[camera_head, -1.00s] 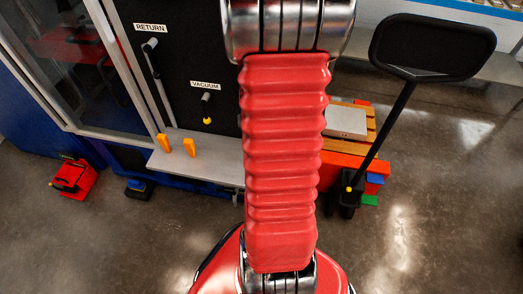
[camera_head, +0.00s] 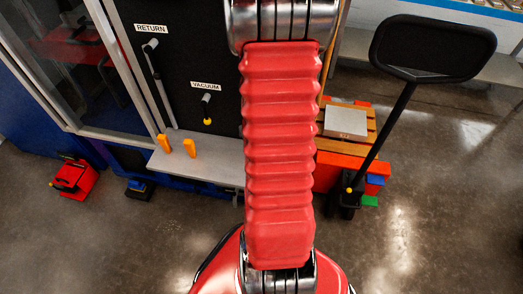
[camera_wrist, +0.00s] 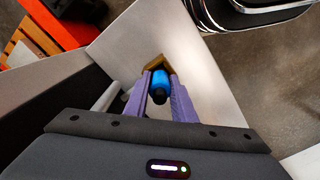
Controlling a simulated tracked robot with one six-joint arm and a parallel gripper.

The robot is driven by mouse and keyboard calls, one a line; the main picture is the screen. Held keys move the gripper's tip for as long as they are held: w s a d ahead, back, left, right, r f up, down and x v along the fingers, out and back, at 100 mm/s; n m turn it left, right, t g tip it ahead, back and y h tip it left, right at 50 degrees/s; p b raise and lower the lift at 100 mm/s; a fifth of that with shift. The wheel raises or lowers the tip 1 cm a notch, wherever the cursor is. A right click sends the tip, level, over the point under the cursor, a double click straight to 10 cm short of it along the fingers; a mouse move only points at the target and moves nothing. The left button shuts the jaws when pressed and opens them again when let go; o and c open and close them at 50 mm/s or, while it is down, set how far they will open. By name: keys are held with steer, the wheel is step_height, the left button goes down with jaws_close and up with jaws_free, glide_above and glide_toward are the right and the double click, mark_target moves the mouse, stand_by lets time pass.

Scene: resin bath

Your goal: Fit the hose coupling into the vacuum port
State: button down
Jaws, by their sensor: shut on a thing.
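In the wrist view my gripper (camera_wrist: 160,76) has purple fingers closed on a blue cylindrical piece with a dark end, which I take to be the hose coupling (camera_wrist: 161,80). A brown-gold part shows around its far end. The coupling is over the pale grey shelf; the gap between them is hard to judge. In the head view, the vacuum port (camera_head: 206,99) is a grey stub under the VACUUM label on a black panel, with a yellow piece hanging below it. A pale stub left of my fingers in the wrist view may be this port. My arm hides gripper and coupling in the head view.
The grey shelf (camera_head: 207,158) juts out below the panel and carries two orange upright pieces (camera_head: 177,145). The RETURN fitting (camera_head: 151,45) and its hose are up-left of the port. A wooden pallet stack (camera_head: 347,142) and a black-handled cart (camera_head: 398,95) stand right.

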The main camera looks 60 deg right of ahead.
steer(key=shift+f, duration=0.1)
steer(key=c, duration=1.5)
jaws_free()
step_height(320, 180, up, 12)
steer(key=shift+r, duration=0.15)
